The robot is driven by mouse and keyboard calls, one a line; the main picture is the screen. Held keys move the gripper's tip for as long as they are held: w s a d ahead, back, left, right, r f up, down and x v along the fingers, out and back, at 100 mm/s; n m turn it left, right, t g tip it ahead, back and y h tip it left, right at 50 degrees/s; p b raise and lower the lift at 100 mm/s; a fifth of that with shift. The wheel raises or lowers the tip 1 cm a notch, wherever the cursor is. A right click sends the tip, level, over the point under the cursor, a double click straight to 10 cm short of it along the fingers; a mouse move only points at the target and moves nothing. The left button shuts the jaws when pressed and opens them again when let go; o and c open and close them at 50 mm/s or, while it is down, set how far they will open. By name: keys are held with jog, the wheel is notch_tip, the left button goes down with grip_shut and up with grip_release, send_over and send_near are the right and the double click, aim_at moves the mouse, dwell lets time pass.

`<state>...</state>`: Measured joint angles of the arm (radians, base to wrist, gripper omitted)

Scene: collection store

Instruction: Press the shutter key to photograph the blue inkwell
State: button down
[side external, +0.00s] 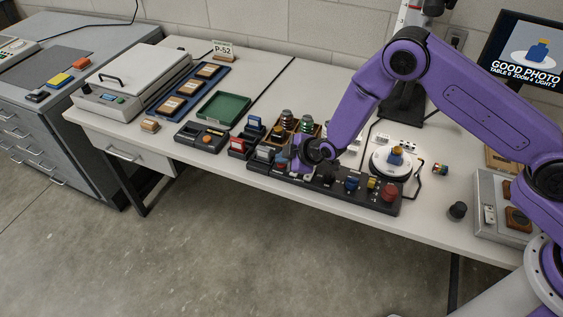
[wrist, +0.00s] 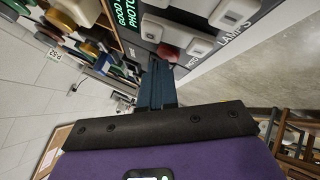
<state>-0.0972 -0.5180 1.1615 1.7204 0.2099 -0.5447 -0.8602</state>
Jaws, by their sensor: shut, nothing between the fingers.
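The blue inkwell (side external: 395,157) stands on a round white turntable (side external: 377,166), with a yellowish part beside it. The monitor (side external: 525,55) shows a blue inkwell and the words GOOD PHOTO. The dark control panel (side external: 331,190) runs along the table's front edge. My gripper (side external: 297,168) is low over its left part. In the wrist view my gripper (wrist: 156,65) is shut and empty, its tips beside a dark red key (wrist: 167,53) on the panel, near partly hidden lettering. I take this for the shutter key; whether the tips touch it is unclear.
A red knob (side external: 390,191) and a blue knob (side external: 351,184) stand on the panel's right part. A green tray (side external: 224,108) and several stamps lie left. A black knob (side external: 458,211) stands on the right of the table.

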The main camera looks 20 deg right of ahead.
aim_at(284, 166)
dwell(0.4)
jog(key=shift+r, duration=0.85)
jog(key=shift+r, duration=2.5)
